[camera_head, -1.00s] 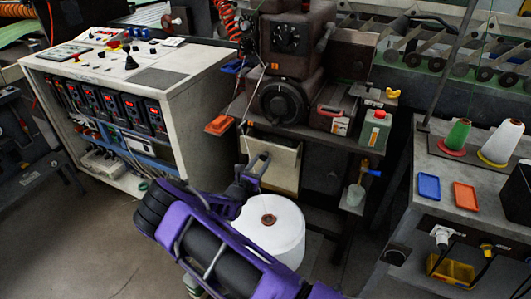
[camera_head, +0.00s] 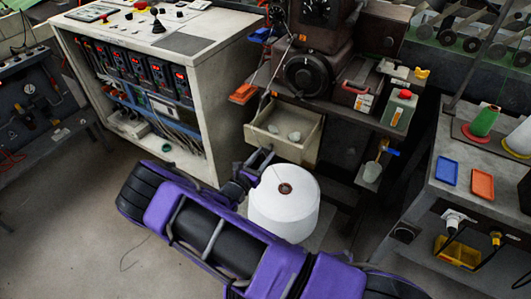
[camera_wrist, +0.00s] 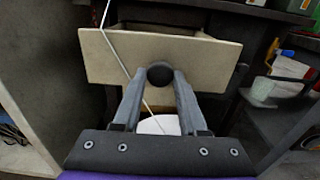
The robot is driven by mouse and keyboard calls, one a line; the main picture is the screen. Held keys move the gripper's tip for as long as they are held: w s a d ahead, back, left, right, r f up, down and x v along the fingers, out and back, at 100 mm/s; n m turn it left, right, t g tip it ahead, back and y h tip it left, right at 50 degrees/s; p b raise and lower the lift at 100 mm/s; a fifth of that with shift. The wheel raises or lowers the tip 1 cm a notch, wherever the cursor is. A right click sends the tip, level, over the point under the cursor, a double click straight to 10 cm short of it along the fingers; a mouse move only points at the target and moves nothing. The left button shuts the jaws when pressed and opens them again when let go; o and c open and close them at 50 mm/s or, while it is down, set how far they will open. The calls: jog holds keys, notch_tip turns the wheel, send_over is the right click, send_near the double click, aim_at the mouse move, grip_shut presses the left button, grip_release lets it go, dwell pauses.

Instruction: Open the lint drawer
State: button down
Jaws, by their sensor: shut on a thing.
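The lint drawer (camera_head: 297,150) is a cream box under the dark machine in the head view. It stands pulled out, and pale clumps of lint (camera_head: 294,136) lie inside it. In the wrist view its plain front panel (camera_wrist: 110,62) faces me, with a dark round knob (camera_wrist: 160,75) in the middle. My gripper (camera_head: 264,155) is at the drawer front. In the wrist view its two grey fingers (camera_wrist: 160,82) are closed on the knob from either side. The fingers partly hide the knob and lower panel.
A large white thread spool (camera_head: 284,212) stands just below the drawer, close to my arm, with a thread running up past the drawer front. A control cabinet (camera_head: 222,95) is at left. A grey bench (camera_head: 450,205) is at right. Open floor lies at lower left.

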jog(key=shift+c, duration=2.2)
grip_release()
jog(key=v, duration=1.7)
jog(key=shift+s, duration=0.2)
jog(key=shift+a, duration=0.1)
